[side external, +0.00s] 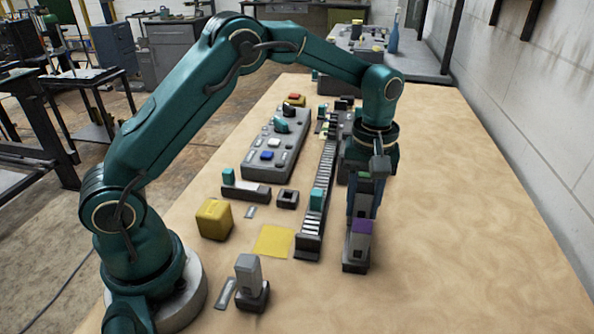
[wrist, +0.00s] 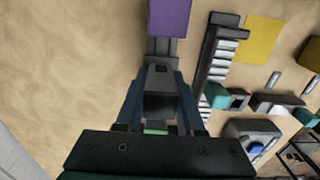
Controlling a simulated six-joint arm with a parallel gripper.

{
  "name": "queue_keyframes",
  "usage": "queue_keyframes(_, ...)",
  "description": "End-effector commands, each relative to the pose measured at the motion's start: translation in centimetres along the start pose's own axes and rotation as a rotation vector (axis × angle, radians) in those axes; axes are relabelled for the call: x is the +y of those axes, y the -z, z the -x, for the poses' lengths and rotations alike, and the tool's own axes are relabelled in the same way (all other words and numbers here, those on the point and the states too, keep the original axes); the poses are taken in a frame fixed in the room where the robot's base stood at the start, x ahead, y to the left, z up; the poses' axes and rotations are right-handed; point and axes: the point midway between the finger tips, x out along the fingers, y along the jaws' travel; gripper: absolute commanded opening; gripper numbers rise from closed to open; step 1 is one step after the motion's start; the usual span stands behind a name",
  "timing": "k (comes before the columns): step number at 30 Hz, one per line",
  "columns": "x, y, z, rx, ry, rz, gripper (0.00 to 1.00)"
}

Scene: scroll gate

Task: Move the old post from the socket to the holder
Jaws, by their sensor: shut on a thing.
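My gripper (side external: 364,205) points down at the right of the slotted rail. In the wrist view its two blue fingers (wrist: 160,112) are closed on the sides of a grey post (wrist: 160,78) with a dark face. The side view mostly hides this post behind the fingers and a purple-topped block (side external: 361,228). I cannot tell whether its lower end is in a socket. The purple-topped block stands just in front, in a dark base, and shows in the wrist view (wrist: 170,17). Another grey post (side external: 248,270) stands upright in a dark base (side external: 254,299) at the front.
The slotted rail (side external: 313,225) with a teal block (side external: 317,199) runs close left of my gripper. A control panel (side external: 275,148), yellow cube (side external: 214,219), flat yellow patch (side external: 272,241) and small square socket (side external: 287,198) lie further left. The table at right is clear.

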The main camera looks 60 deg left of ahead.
Motion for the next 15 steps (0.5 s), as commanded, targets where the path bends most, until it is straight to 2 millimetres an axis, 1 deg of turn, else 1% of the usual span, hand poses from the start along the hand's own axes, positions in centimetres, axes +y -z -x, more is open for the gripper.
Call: queue_keyframes(15,-0.03,-0.03,-1.03,-0.001,0.001,0.000,0.00)
